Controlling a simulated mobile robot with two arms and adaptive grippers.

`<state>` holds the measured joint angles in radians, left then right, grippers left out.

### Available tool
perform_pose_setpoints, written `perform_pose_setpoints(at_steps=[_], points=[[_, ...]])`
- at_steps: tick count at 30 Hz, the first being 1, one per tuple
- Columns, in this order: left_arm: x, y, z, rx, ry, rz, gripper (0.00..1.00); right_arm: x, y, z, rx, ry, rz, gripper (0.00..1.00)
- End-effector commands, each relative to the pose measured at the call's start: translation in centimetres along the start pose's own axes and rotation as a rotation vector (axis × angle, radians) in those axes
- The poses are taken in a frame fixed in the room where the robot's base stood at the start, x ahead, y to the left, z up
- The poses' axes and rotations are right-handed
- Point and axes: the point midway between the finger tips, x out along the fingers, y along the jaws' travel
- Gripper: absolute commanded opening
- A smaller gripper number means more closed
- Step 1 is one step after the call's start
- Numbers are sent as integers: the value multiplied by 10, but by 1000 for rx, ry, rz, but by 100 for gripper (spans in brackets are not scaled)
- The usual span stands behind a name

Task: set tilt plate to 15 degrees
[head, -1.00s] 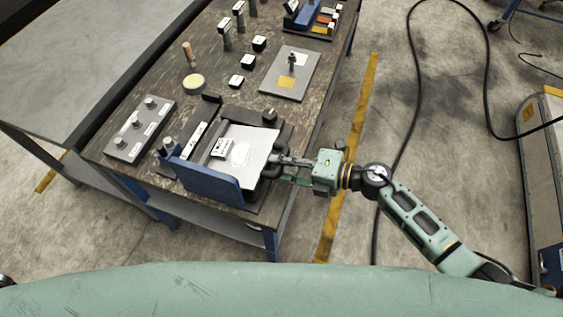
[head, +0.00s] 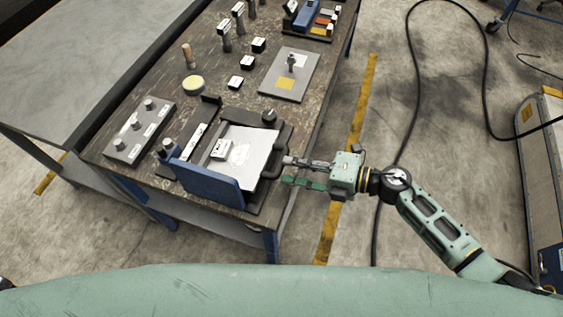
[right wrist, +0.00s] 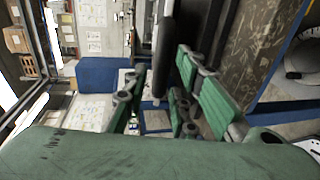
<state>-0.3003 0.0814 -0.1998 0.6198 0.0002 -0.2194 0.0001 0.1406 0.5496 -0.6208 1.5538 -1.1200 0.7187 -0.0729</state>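The tilt plate (head: 255,143) is a pale grey sheet on a dark base with a blue panel (head: 205,183) along its near left side. It slopes; I cannot read its angle. A small white block with dark markings (head: 221,149) is on its left part. A dark curved handle (head: 275,164) is on its right edge. My right gripper (head: 287,170) is just right of the handle, with its fingers apart and empty. In the right wrist view, the green fingers are spread around a dark bar (right wrist: 163,45) lying ahead of them. My left gripper is not in view.
A grey box with several knobs (head: 139,129) stands left of the plate. A grey board with a post (head: 283,87), small black blocks (head: 247,62) and a yellow-topped round piece (head: 194,85) are farther back.

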Motion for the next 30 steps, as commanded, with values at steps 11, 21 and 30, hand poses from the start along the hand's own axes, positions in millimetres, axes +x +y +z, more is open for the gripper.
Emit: perform_pose_setpoints(at_steps=[11,21,30], points=[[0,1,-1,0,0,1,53,-68,0,0,2,1,-1,25],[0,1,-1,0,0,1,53,-76,1,0,0,2,2,25],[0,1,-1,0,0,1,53,-75,1,0,1,2,2,25]])
